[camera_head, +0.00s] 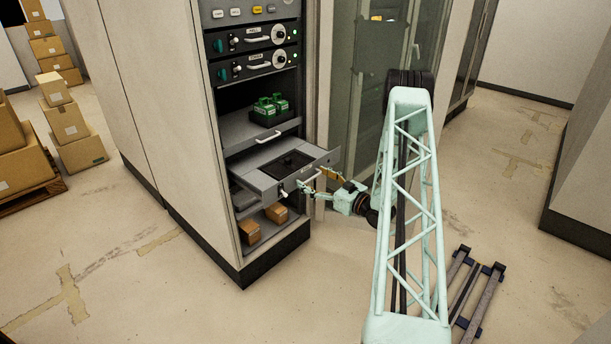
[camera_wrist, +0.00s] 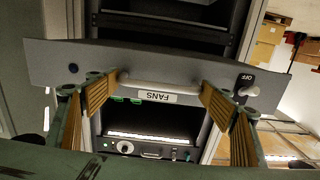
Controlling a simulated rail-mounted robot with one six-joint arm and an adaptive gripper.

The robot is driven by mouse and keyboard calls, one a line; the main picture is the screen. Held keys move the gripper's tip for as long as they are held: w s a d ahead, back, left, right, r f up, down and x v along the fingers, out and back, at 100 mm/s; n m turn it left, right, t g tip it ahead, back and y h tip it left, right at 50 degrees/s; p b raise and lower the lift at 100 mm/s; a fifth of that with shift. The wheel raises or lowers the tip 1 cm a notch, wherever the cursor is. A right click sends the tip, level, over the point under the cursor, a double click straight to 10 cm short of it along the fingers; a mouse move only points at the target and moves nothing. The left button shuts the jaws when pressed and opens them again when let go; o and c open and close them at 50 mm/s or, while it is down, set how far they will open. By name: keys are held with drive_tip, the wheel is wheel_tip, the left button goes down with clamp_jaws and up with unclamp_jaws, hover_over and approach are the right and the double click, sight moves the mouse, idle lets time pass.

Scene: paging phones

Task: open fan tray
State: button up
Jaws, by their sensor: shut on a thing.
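The fan tray (camera_head: 268,181) is a grey drawer with a dark grille on top, standing partly out of the rack in the head view. Its front panel (camera_wrist: 60,62) crosses the wrist view, with an upside-down FANS label and a pale bar handle (camera_wrist: 160,84). A switch marked OFF (camera_wrist: 246,87) sits right of the handle there. The exact contact is hard to see.
The rack (camera_head: 226,208) holds a shelf with green phones (camera_head: 268,106) above the tray and small brown boxes (camera_head: 276,213) below. A glass door (camera_head: 357,85) stands open to the right. A low metal frame (camera_head: 477,292) lies on the floor. Cartons (camera_head: 75,140) stand far left.

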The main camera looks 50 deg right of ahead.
drive_tip(key=shift+s, duration=0.35)
drive_tip(key=o, duration=1)
drive_tip(key=shift+o, duration=0.2)
drive_tip(key=shift+s, duration=0.15)
drive_tip(key=s, duration=1.1)
drive_tip(key=shift+s, duration=0.35)
drive_tip(key=shift+w, duration=0.15)
